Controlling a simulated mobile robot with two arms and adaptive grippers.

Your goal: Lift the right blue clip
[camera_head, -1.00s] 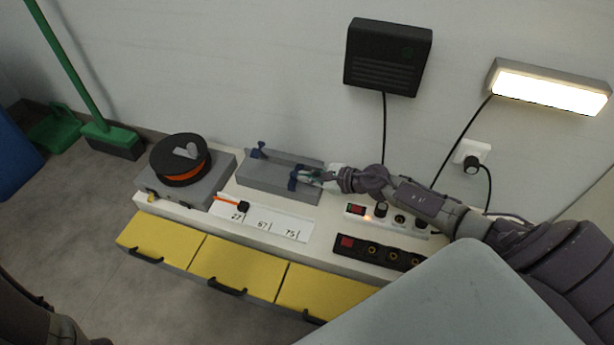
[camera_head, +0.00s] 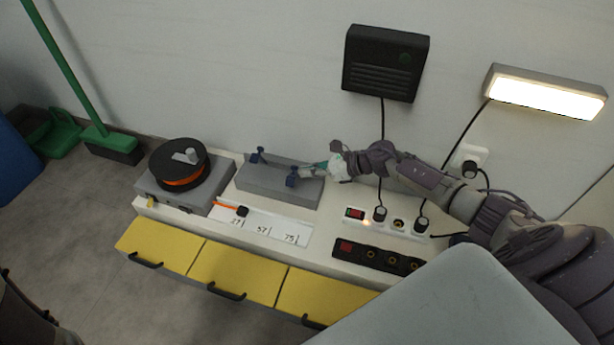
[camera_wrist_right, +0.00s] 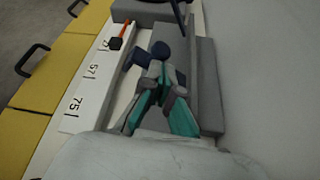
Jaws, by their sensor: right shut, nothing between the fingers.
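The right blue clip (camera_head: 292,180) is at the right part of the grey box (camera_head: 262,186) on the white bench. It also shows in the right wrist view (camera_wrist_right: 135,60), just beyond my fingertips. The left blue clip (camera_head: 257,156) stands at the box's far left end. My right gripper (camera_head: 304,173) is right beside the right clip, on its right. In the right wrist view my right gripper (camera_wrist_right: 163,72) has its teal-padded fingers together at the tips, with nothing held. Whether the fingertips touch the clip I cannot tell. My left gripper is out of view.
A grey unit with a black-orange spool (camera_head: 180,165) stands left of the box. A numbered white strip (camera_head: 262,226) with an orange-handled tool (camera_head: 232,207) lies in front. Power strips (camera_head: 376,257) and cables lie to the right. The wall is close behind.

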